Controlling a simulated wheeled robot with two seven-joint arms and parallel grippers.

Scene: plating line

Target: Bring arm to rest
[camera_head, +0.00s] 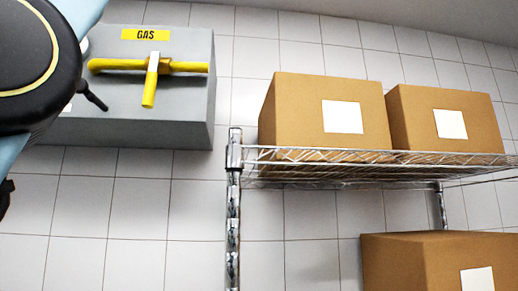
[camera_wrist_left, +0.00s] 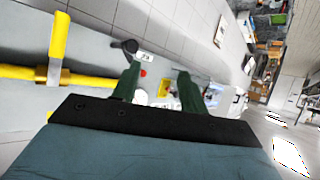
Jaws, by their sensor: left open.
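My left arm fills the upper left corner of the head view, with a dark round joint close to the camera. My left gripper (camera_wrist_left: 158,75) shows in the left wrist view, with its two dark green fingers apart and nothing between them. The fingers point toward the tiled wall and a blurred part of the room. I cannot make out the left gripper in the head view. My right arm and right gripper are in neither view.
A grey box with a yellow GAS label (camera_head: 145,34) and a yellow pipe valve (camera_head: 180,67) is on the tiled wall, near my left arm. A wire shelf (camera_head: 380,160) bears cardboard boxes (camera_head: 330,115). The yellow pipe also shows left in the wrist view (camera_wrist_left: 90,83).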

